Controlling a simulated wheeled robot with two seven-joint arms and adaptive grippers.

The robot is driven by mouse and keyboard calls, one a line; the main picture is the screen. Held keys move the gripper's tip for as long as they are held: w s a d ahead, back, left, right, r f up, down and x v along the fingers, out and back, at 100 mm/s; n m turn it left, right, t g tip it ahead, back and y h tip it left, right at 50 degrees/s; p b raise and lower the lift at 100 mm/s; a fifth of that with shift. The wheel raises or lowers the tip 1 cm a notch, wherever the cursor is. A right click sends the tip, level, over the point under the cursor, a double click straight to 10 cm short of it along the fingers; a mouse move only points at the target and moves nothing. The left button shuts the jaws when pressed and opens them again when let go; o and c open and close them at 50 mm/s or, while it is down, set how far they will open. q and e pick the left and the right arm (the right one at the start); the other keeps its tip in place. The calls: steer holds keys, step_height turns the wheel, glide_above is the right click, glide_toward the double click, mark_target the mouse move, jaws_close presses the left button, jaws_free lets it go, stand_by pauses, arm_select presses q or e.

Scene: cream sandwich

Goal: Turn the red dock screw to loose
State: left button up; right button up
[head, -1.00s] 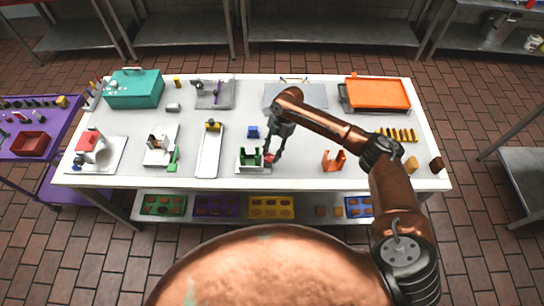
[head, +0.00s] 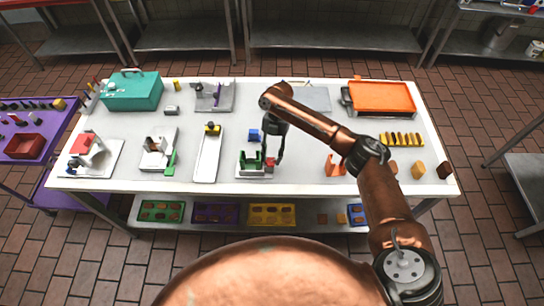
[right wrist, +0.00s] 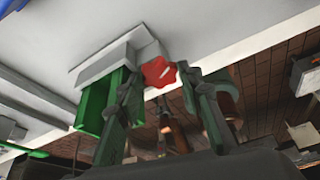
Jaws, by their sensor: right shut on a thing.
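The red dock screw (head: 270,162) sits at the right side of the green dock (head: 250,160), which stands on a pale base near the table's front edge. In the right wrist view the screw is a red lobed knob (right wrist: 158,72) beside the grey block of the dock. My right gripper (head: 274,157) reaches down to the screw from above. In the right wrist view its two dark fingers (right wrist: 163,90) stand on either side of the knob and are shut on it. The fingers partly hide the green dock part (right wrist: 103,105). My left gripper is not in view.
A blue block (head: 254,135) lies just behind the dock. A white tray with a yellow-and-black piece (head: 207,155) is to its left, an orange holder (head: 335,165) to its right. An orange tray (head: 382,97) is at the back right. The table is clear between dock and orange holder.

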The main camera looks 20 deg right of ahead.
steer(key=o, duration=1.2)
steer(key=shift+c, duration=0.2)
steer(key=v, duration=0.8)
steer(key=shift+d, duration=0.1)
